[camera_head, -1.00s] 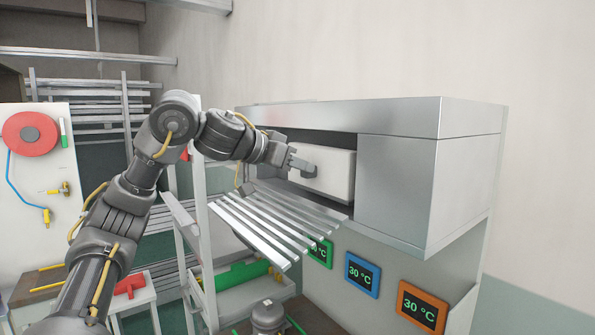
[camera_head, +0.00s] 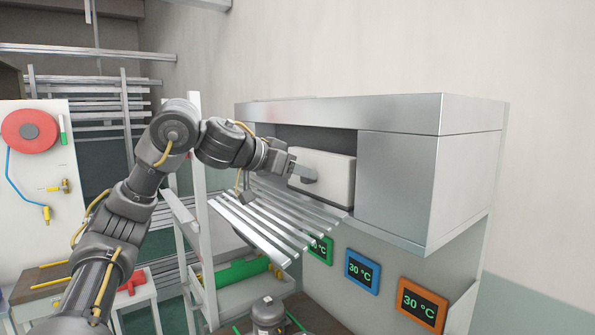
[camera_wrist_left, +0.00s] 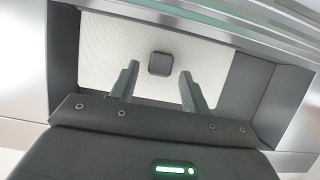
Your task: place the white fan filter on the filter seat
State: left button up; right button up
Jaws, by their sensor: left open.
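The white fan filter (camera_head: 338,182) is a white block upright in the dark opening of the metal hood, above the slatted grille. In the left wrist view, its pale face (camera_wrist_left: 210,72) carries a dark square knob (camera_wrist_left: 159,64). My left gripper (camera_head: 308,174) is at the filter's front. In the left wrist view, the fingers of the left gripper (camera_wrist_left: 159,76) are open on either side of the knob, with gaps visible. The filter seat cannot be told apart inside the opening; the filter hides the space behind it. My right gripper is not in view.
The metal hood (camera_head: 430,185) borders the opening, with a solid box section to its right. The slatted grille (camera_head: 275,222) slopes out below the opening. Temperature displays (camera_head: 362,272) are on the panel below. A light frame (camera_head: 198,190) stands to the left.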

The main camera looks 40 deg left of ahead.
pick_arm(q)
jog(key=shift+r, duration=0.25)
jog(key=shift+s+r, duration=0.1)
jog(key=shift+s, duration=0.2)
jog(key=v, duration=1.1)
jog(key=shift+s, duration=0.2)
jog(key=shift+a+r, duration=0.1)
